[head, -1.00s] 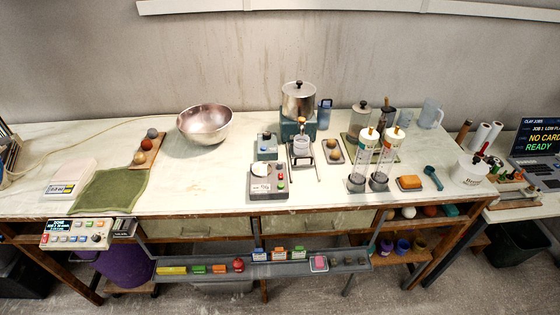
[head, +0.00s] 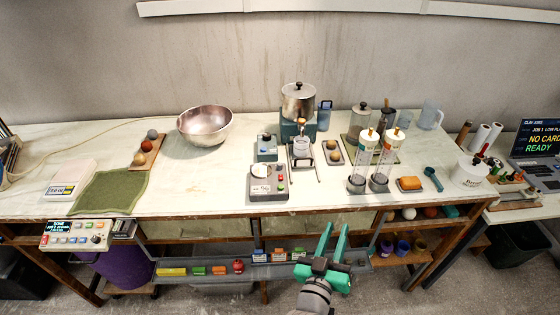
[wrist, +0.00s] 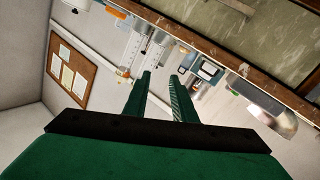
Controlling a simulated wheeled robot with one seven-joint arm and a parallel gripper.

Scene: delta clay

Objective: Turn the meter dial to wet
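My gripper (head: 335,228) is in front of the table's front edge, over the tool rail, fingers pointing toward the table. Its two green fingers are apart with nothing between them; they also show in the wrist view (wrist: 160,76). A control box (head: 77,235) with a lit screen, coloured buttons and a dark knob (head: 97,239) hangs at the table's front left. A small blue-grey box (head: 267,149) with a dark knob on top stands mid-table. I cannot tell which one is the meter, and no "wet" mark is readable. My gripper touches neither.
A grey scale (head: 268,194), a steel bowl (head: 205,125) and two clear cylinders (head: 360,165) stand on the table (head: 220,190). The rail (head: 210,269) below the front edge holds several small coloured items. The table's front middle is mostly clear.

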